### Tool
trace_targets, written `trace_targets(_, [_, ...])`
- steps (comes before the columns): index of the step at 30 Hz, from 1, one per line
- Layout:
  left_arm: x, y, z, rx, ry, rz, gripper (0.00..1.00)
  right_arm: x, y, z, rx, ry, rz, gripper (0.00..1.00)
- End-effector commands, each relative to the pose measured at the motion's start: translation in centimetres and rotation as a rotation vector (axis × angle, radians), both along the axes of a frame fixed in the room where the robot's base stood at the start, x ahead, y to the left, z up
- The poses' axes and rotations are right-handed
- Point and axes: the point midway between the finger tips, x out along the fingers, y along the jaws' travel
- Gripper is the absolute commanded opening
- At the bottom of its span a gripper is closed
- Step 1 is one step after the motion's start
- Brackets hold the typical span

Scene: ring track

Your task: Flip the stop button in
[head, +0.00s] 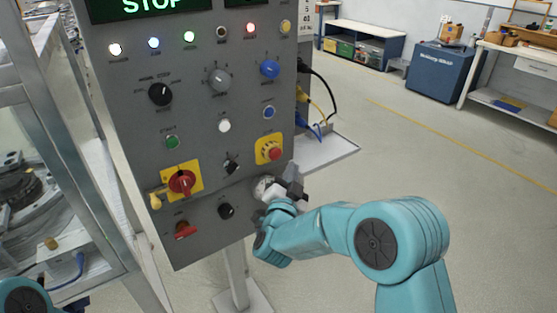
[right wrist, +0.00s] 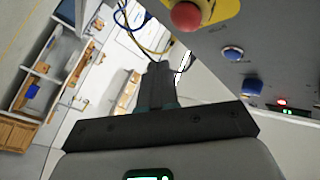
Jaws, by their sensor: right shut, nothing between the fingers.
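The stop button (head: 271,151) is a red mushroom button on a yellow plate at the right edge of the grey control panel (head: 195,135). It also shows at the top of the right wrist view (right wrist: 187,15). I cannot tell whether it is pressed in. My right gripper (head: 296,178) is just below and right of the button, apart from it. Its fingers are shut and empty, and in the right wrist view (right wrist: 160,70) they point past the panel's edge. Part of my left arm shows at the bottom left; its gripper is out of view.
A red rotary switch (head: 182,182) on a yellow plate and black knobs sit left of the button. A green display (head: 150,5) reads STOP. Cables (head: 318,100) hang at the panel's right side. A metal frame (head: 75,130) stands left. The floor at right is clear.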

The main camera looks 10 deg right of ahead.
Motion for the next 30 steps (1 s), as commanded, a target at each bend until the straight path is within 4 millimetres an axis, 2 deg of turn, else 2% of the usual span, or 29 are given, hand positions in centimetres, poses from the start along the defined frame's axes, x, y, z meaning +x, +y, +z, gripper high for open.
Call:
trace_targets(8, [0.0,0.0,-1.1,0.0,0.0,0.0,0.43,-2.0,-0.7,0.0,0.001,-0.001,0.0,0.0])
trace_targets(17, [0.0,0.0,-1.0,0.0,0.0,0.0,0.43,-2.1,-0.8,0.0,0.0,0.0,-0.001,0.0])
trace_targets(20, [0.0,0.0,-0.5,0.0,0.0,0.0,0.43,-2.0,-2.3,-0.4,-0.001,0.016,-0.028,0.0])
trace_targets(23, [0.0,0.0,0.7,0.0,0.0,0.0,0.43,-2.6,-5.9,-3.7,-0.015,0.104,-0.082,0.0])
trace_targets(25, [0.0,0.0,1.6,0.0,0.0,0.0,0.43,-4.1,-7.3,-8.5,-0.03,0.247,-0.052,0.0])
trace_targets(27, [0.0,0.0,2.2,0.0,0.0,0.0,0.43,-6.1,-7.2,-14.2,-0.021,0.429,0.036,0.0])
trace_targets(29, [0.0,0.0,2.6,0.0,0.0,0.0,0.43,-8.6,-6.4,-18.6,0.0,0.587,0.127,0.0])
trace_targets(30, [0.0,0.0,2.9,0.0,0.0,0.0,0.43,-10.6,-5.5,-21.4,0.018,0.691,0.192,0.0])
